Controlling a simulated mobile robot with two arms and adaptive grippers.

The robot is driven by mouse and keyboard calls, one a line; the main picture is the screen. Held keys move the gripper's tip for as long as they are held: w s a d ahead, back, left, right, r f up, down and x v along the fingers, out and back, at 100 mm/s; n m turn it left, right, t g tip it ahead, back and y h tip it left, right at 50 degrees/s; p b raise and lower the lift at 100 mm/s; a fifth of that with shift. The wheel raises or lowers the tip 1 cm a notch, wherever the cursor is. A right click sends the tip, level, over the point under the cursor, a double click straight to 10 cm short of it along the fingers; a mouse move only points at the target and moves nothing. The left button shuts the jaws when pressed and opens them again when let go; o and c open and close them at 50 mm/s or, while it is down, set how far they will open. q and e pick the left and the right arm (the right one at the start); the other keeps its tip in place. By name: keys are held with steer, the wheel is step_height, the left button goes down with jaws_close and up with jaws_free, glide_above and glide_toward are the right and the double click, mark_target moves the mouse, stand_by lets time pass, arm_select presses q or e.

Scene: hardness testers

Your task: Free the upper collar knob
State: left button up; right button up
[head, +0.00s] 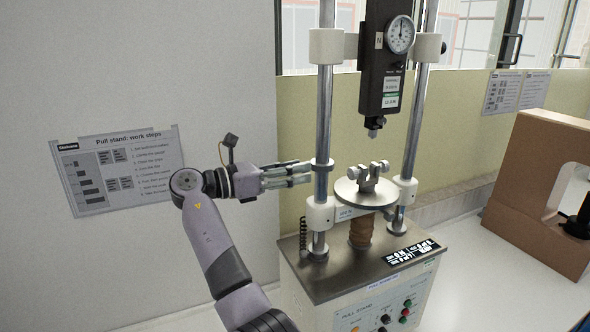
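A white upper collar (326,46) sits higher on the left column. Another white collar (427,48) is on the right column, with a small dark knob (443,47) on its right side. A lower white collar (320,214) is under my gripper.
The dark gauge head (379,85) with a dial hangs between the columns above a round steel plate (366,194) with a small clamp (370,172). A brown frame (540,190) stands at right. Bench is clear between.

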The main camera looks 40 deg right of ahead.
steer(key=v, duration=1.1)
steer(key=shift+a, duration=0.3)
